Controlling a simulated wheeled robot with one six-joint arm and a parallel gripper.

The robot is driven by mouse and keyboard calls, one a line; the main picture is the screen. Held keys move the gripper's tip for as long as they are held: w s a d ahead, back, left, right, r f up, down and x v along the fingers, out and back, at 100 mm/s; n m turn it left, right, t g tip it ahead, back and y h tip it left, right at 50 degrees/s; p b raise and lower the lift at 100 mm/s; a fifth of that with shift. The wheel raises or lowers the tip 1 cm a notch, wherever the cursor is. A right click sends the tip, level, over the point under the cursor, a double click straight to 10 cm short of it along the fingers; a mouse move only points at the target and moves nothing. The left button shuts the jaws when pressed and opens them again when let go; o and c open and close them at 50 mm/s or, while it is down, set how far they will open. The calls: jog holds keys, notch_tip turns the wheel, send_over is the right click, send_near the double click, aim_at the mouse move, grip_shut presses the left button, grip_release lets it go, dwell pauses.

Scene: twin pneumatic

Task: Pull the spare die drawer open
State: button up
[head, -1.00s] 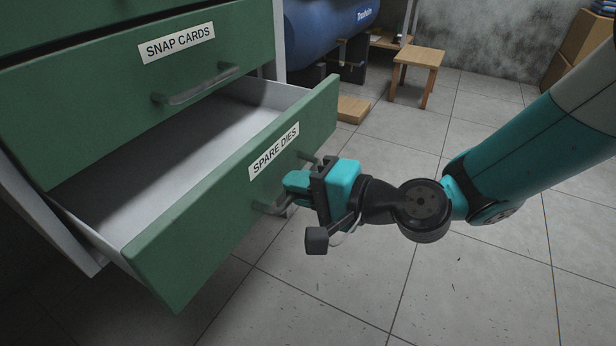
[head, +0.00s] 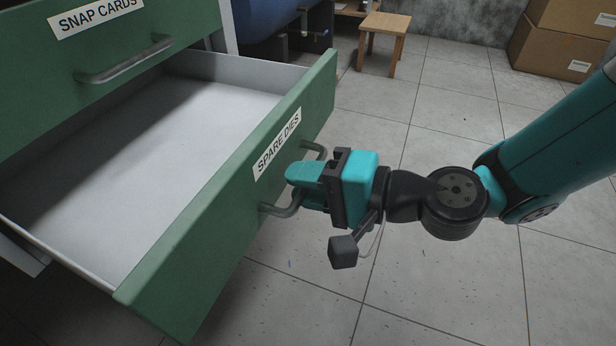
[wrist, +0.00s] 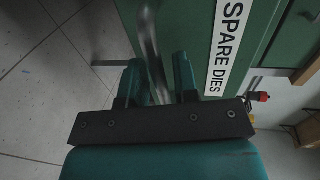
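The spare die drawer (head: 230,205) is green-fronted, labelled SPARE DIES, and stands well out of its cabinet. Its pale interior (head: 160,130) looks empty where it shows. The metal bar handle (head: 283,209) is on its front. In the wrist view the handle (wrist: 151,45) runs between the two fingertips (wrist: 158,75), beside the label (wrist: 228,45). The exact finger contact is partly hidden.
The snap cards drawer (head: 50,70) above is shut, with its own bar handle (head: 125,62). A wooden stool (head: 384,24), a blue tank (head: 270,18) and cardboard boxes (head: 560,45) stand at the back. The tiled floor (head: 420,290) around my arm is clear.

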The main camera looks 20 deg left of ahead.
jog(key=shift+o, duration=0.3)
jog(key=shift+w, duration=0.15)
jog(key=shift+d+r, duration=0.1)
jog(key=shift+d, duration=0.15)
jog(key=s+p+v, duration=0.1)
jog(key=p+v, duration=1.1)
jog(key=v, duration=0.5)
jog(key=shift+w, duration=0.45)
jog(key=shift+r, duration=0.1)
